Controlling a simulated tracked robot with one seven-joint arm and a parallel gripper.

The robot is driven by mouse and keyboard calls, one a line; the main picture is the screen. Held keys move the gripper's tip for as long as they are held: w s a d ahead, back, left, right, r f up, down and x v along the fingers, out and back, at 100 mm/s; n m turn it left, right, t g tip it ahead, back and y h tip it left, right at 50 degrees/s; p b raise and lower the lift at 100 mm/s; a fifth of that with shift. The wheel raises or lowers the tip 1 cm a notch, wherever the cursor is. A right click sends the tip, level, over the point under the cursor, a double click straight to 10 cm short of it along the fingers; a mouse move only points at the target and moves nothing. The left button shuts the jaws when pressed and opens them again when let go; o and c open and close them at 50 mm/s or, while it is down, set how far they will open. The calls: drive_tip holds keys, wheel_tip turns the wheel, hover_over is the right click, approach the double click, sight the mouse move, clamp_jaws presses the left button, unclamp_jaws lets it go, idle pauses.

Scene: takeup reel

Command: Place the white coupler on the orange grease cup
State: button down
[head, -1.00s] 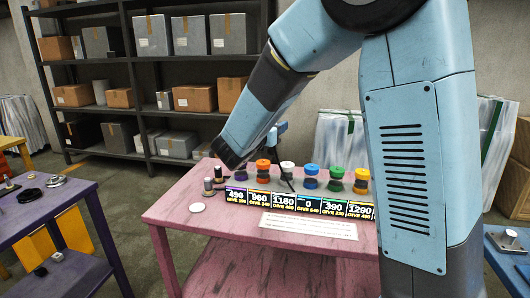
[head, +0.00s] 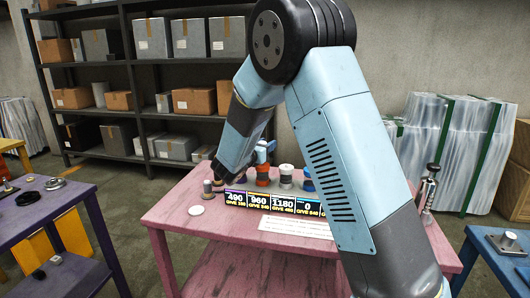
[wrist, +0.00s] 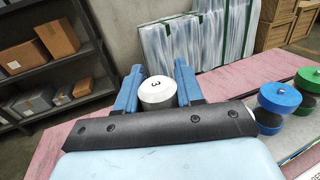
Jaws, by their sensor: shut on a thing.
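The white coupler (wrist: 157,93), marked with a 3, is held between the two blue fingers of my gripper (wrist: 158,90) in the wrist view. In the head view my gripper (head: 264,150) is above and behind the row of cups; the coupler cannot be made out there. The orange grease cup (head: 262,172) stands upright in the row, just below my gripper in the picture. In the wrist view it is hidden. I cannot tell the height gap between coupler and cup.
A white-topped cup (head: 286,171) and a blue one (head: 308,173) stand right of the orange cup. My arm hides cups further right. Price cards (head: 258,200) line the front. A white disc (head: 196,211) lies on the pink table (head: 175,215). Its front left is mostly clear.

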drive_tip(key=shift+f, duration=1.15)
drive_tip(key=shift+f, duration=0.1)
drive_tip(key=c, duration=0.7)
unclamp_jaws()
drive_tip(key=shift+s, duration=0.1)
drive_tip(key=v, duration=1.2)
